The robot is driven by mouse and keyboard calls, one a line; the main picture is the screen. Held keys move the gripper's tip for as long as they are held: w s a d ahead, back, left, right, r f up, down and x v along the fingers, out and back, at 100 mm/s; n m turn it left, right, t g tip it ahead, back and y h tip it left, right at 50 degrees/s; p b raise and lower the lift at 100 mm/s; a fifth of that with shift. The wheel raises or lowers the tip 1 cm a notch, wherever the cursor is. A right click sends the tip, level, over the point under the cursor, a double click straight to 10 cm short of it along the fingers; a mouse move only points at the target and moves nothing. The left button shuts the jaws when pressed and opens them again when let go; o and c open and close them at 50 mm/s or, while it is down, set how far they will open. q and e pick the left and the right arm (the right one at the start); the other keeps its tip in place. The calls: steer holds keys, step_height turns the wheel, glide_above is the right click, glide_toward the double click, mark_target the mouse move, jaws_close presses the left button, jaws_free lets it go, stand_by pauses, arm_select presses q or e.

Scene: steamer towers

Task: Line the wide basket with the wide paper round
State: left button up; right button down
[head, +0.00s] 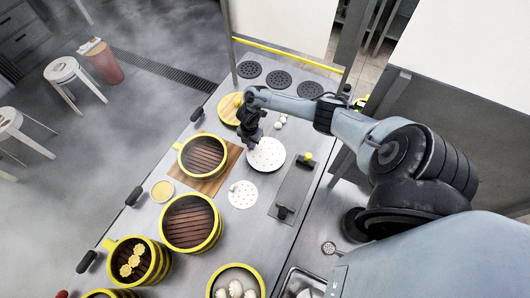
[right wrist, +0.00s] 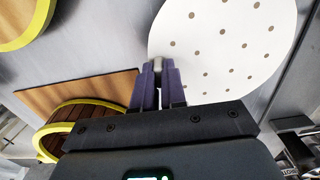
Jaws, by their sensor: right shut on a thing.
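The wide paper round (head: 266,154) is a white disc with small holes, right of the wooden board. My right gripper (head: 250,141) is at its left edge. In the right wrist view its fingers (right wrist: 158,80) are shut on a small pale piece at the edge of the wide paper round (right wrist: 225,45). I cannot tell whether the paper is lifted. An empty yellow-rimmed basket (head: 203,155) with a brown slatted floor stands on the board. A similar empty basket (head: 190,222) stands nearer and looks larger in the picture. My left gripper is not in view.
A smaller paper round (head: 242,194) lies nearer on the counter. Filled baskets (head: 139,262) stand at the front.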

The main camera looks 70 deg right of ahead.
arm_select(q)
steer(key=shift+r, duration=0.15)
arm_select(e)
steer(key=shift+r, duration=0.15)
arm_select(q)
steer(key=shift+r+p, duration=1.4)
steer(key=shift+p, duration=0.1)
arm_select(e)
steer(key=shift+r, duration=1.45)
steer(key=shift+r+p, duration=0.85)
steer(key=shift+r, duration=0.05)
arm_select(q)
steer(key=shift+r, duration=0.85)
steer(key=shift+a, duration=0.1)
